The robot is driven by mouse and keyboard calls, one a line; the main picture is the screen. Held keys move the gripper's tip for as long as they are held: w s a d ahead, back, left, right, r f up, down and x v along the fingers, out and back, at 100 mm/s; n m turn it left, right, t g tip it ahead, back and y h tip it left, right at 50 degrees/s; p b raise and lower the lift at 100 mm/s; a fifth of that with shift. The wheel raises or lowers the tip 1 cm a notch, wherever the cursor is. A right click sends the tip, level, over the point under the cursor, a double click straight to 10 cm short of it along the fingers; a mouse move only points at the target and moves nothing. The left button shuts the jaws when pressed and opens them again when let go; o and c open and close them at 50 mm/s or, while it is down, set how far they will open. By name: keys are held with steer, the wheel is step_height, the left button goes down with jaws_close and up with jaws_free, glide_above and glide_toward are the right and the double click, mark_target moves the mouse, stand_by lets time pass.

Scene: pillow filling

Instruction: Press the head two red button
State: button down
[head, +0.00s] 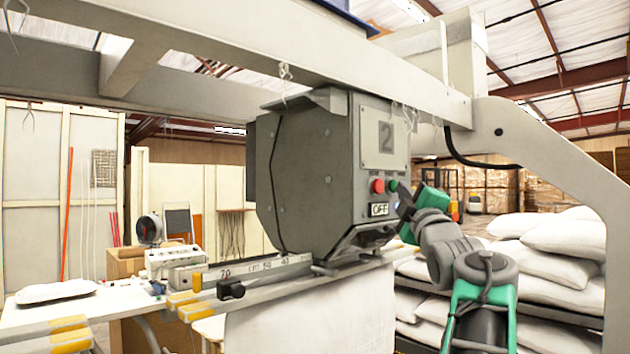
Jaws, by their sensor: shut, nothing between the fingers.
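The grey machine head (305,180) hangs from the overhead beam, and its front panel carries a plate marked "2" (386,137). The red button (377,186) is on the left of that panel, with a green button (392,185) beside it and an "OFF" display (380,209) below. My gripper (403,196) is shut and empty, just right of and below the buttons. A gap shows in the picture between it and the red button. I cannot tell its depth from the panel. My arm comes up from the lower right.
A pale overhead beam (350,80) and a curved side frame (560,170) enclose the machine. White sacks (560,238) are stacked at right. A scale rail (265,272) runs below the head. A worktable (45,318) with a scale (175,257) stands at left.

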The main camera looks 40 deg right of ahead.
steer(key=w+a+f+m+g+y, duration=0.2)
steer(key=w+f, duration=0.1)
steer(key=f, duration=0.4)
steer(key=w+a+f+m+g+y, duration=0.1)
steer(key=w+a+f+m, duration=0.15)
steer(key=f, duration=0.35)
steer(key=w+a+f+m+g+y, duration=0.1)
steer(key=w+a+f+g+y, duration=0.15)
steer(key=a+f, duration=0.85)
steer(key=w+a+f+g+y, duration=0.2)
steer(key=w+a+f+y, duration=0.2)
steer(key=a+f, duration=0.65)
steer(key=s+a+f+m+g+y, duration=0.1)
steer(key=s+a+f+g, duration=0.3)
steer(key=s+a+f, duration=0.5)
steer(key=s+a+f+g+y, duration=0.2)
steer(key=s+a+f+g, duration=0.2)
steer(key=s+a+f, duration=0.5)
steer(key=a+f, duration=0.3)
steer(key=f, duration=0.2)
steer(key=shift+f+m+y, duration=0.35)
steer(key=shift+s, duration=0.1)
